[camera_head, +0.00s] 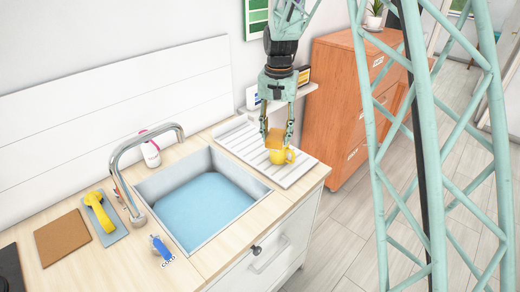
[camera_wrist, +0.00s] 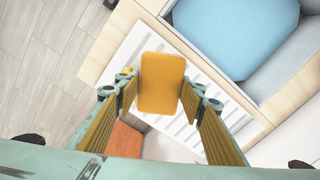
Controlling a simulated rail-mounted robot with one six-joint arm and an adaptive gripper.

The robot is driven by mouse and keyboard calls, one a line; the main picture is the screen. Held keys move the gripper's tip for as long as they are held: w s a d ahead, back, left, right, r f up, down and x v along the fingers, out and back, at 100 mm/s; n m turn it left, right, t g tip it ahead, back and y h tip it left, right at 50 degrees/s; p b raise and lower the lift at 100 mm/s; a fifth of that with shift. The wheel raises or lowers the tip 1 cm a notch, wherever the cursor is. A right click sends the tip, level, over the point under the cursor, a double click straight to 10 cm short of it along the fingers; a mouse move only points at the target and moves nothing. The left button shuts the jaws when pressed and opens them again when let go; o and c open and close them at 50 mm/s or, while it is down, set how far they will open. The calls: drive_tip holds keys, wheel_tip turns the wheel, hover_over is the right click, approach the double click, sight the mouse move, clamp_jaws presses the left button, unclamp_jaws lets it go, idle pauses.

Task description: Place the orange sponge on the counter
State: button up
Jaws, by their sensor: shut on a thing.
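My gripper (camera_head: 277,133) hangs over the white ridged draining board (camera_head: 237,146), fingers down, and is shut on the orange sponge (camera_head: 274,138). In the wrist view the sponge (camera_wrist: 162,83) is a rounded orange block between my two fingers, with the draining board (camera_wrist: 139,42) beneath it. In the head view a yellow mug (camera_head: 283,155) stands on the board just below the sponge. Whether sponge and mug touch, I cannot tell. The light wooden counter (camera_head: 115,266) runs around the sink.
The sink (camera_head: 205,205) with blue water lies left of the board. Bare wood shows at the counter's front left.

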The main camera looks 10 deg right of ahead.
drive_tip(key=w+d+r, duration=0.1)
drive_tip(key=d+r, duration=0.1)
drive_tip(key=d, duration=0.3)
drive_tip(key=shift+w+d+r+n, duration=0.15)
drive_tip(key=shift+d+r+n, duration=0.1)
drive_tip(key=shift+n, duration=0.15)
drive_tip(key=shift+a, duration=0.15)
